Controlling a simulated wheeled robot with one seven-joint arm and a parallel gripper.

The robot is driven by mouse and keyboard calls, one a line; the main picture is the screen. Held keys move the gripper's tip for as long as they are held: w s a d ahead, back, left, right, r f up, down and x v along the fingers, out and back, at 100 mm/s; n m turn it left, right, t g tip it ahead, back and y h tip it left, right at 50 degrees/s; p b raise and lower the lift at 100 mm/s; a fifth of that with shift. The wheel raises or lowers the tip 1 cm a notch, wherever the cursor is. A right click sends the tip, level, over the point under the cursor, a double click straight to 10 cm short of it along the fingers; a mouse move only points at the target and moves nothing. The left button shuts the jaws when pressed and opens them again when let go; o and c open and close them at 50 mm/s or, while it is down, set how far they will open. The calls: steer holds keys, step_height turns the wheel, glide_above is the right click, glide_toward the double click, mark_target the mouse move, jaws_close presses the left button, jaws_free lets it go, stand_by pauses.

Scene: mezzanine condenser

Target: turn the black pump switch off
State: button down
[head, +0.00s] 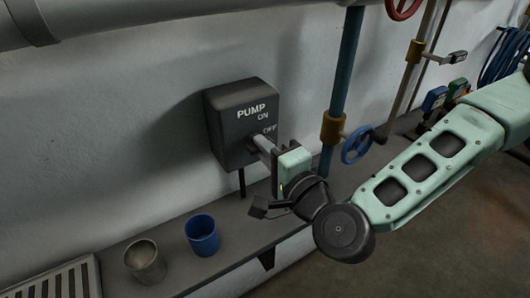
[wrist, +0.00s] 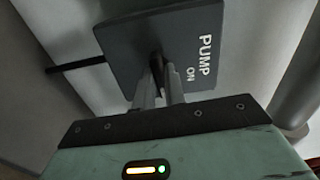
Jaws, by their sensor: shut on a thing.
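The black pump switch box (head: 228,135) is fixed to the wall, with white lettering PUMP, ON and OFF. OFF is out of sight in the wrist view.
A blue cup (head: 202,236) and a grey-brown cup (head: 145,262) stand on the ledge below the box. A blue-green pipe (head: 346,75) with a blue valve wheel (head: 357,145) rises right of the box. A slatted grate (head: 58,282) lies at lower left.

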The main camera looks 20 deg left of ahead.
steer(key=shift+m, duration=0.4)
steer(key=c, duration=1.5)
jaws_free()
steer(key=shift+o, duration=0.2)
steer(key=p+v, duration=1.5)
steer(key=v, duration=0.2)
